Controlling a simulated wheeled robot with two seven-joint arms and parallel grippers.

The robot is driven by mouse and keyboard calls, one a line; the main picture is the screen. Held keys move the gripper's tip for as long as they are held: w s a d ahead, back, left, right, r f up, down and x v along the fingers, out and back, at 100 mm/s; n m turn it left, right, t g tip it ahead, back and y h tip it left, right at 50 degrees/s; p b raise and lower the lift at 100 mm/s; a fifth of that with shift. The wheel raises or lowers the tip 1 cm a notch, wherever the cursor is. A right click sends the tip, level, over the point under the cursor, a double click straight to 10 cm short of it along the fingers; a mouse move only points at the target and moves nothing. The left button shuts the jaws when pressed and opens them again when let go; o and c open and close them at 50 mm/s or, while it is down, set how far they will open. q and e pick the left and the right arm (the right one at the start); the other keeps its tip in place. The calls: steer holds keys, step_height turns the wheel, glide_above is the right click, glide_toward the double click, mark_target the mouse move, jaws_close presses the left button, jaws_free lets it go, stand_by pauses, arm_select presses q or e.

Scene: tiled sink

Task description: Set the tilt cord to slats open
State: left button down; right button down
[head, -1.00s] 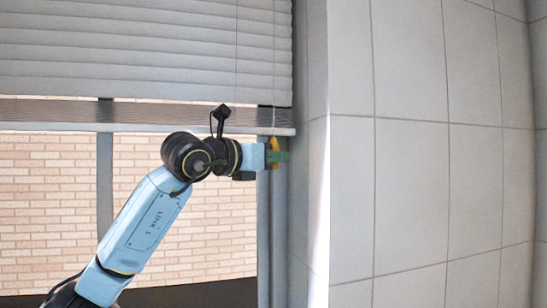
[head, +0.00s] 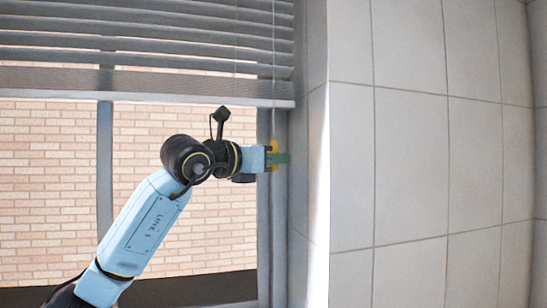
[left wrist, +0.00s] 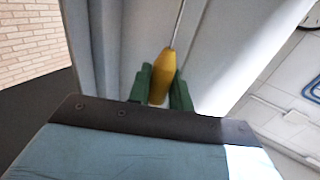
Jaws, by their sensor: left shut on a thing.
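The blind (head: 150,48) hangs over the upper part of the window in the head view. Its slats are tilted, with dark gaps between them. A thin cord (head: 273,60) runs down its right side to a yellow tassel (head: 275,147). My left gripper (head: 278,158) is at the tassel, beside the right window frame. In the left wrist view, the green fingers (left wrist: 160,88) are shut around the yellow tassel (left wrist: 161,76), and the cord rises from its top. My right gripper is not in view.
A tiled wall (head: 430,170) stands close to the right of my left gripper. The window frame (head: 264,220) runs down behind it. A brick wall (head: 50,190) shows outside the window. A second thin cord (head: 236,40) hangs in front of the blind.

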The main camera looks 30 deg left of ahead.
arm_select(q)
step_height(320, 180, down, 4)
steer(key=b, duration=0.2)
steer(key=shift+d+f+b, duration=0.1)
steer(key=shift+b, duration=0.2)
steer(key=shift+w, duration=0.1)
steer(key=c, duration=1.3)
jaws_free()
steer(key=shift+c, duration=0.2)
